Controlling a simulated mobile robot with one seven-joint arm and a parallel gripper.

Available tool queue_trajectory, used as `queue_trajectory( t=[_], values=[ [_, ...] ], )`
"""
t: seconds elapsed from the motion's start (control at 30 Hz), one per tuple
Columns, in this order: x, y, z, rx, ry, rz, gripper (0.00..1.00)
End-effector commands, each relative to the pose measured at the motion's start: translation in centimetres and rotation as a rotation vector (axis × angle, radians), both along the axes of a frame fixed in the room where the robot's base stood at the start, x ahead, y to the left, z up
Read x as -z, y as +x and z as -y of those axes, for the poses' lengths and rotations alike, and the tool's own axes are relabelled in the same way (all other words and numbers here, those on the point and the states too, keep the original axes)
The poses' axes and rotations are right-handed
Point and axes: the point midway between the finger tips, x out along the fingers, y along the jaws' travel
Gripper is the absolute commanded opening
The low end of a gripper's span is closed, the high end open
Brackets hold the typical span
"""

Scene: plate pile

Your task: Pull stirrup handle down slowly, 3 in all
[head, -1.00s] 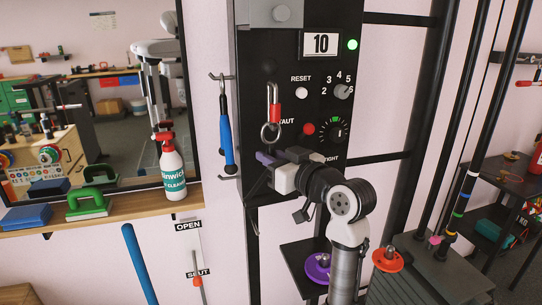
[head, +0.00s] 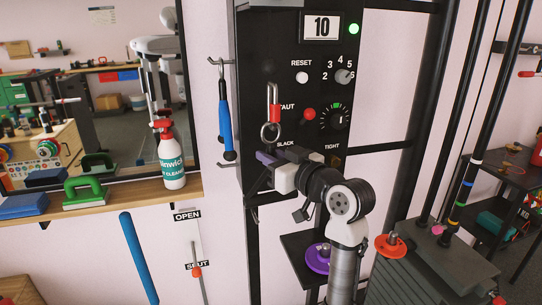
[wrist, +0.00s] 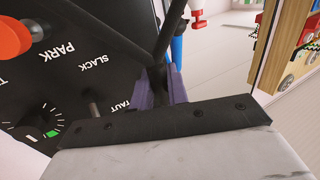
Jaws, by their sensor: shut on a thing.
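The ring hangs from a red-and-metal clip (head: 274,100). In the wrist view the fingers (wrist: 162,85) are shut around the black stirrup handle, whose two slanting side bars (wrist: 171,30) meet the fingers. Most of the handle's grip is hidden by the fingers and gripper body.
The panel has a display (head: 321,27) reading 10, a lit green lamp (head: 354,28), a red knob (head: 309,114) and a dial (head: 335,117). A blue-handled tool (head: 226,115) hangs at left. A shelf holds a spray bottle (head: 171,160). A weight stack (head: 430,270) stands at right.

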Motion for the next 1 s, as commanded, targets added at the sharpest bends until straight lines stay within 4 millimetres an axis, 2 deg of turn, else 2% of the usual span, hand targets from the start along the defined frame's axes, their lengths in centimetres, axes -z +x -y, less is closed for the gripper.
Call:
queue_trajectory(
  t=[0.37,0.73,1.0],
  values=[
    [2.7,0.1,0.0,-0.001,-0.002,-0.008,0.00],
    [2.8,0.1,0.0,-0.001,-0.002,-0.007,0.00],
    [5.1,0.1,0.0,-0.001,-0.002,-0.007,0.00]
  ],
)
